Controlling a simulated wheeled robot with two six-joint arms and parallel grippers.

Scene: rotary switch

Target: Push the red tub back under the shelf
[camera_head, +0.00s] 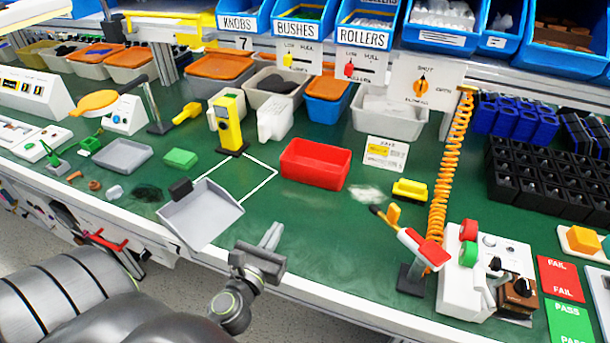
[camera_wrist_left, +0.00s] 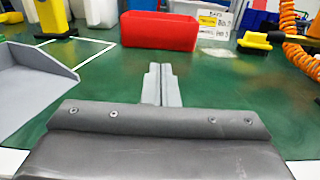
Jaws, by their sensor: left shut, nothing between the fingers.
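The red tub (camera_head: 315,164) is an open, empty-looking box on the green bench top, just right of a white outlined square. It also shows in the left wrist view (camera_wrist_left: 160,31), straight ahead of the fingers. My left gripper (camera_head: 271,236) is shut and empty, over the front part of the bench, in front of the tub and apart from it. Its closed fingers show in the left wrist view (camera_wrist_left: 161,85). The shelf (camera_head: 375,55) runs along the back, carrying blue bins, with other tubs standing beneath it. My right gripper is not in view.
A grey scoop-like tray (camera_head: 203,214) lies left of my gripper, by the front edge. A yellow device (camera_head: 229,125) stands behind the outlined square. A yellow block (camera_head: 410,190), a card (camera_head: 386,154) and an orange coiled hose (camera_head: 450,180) are to the right.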

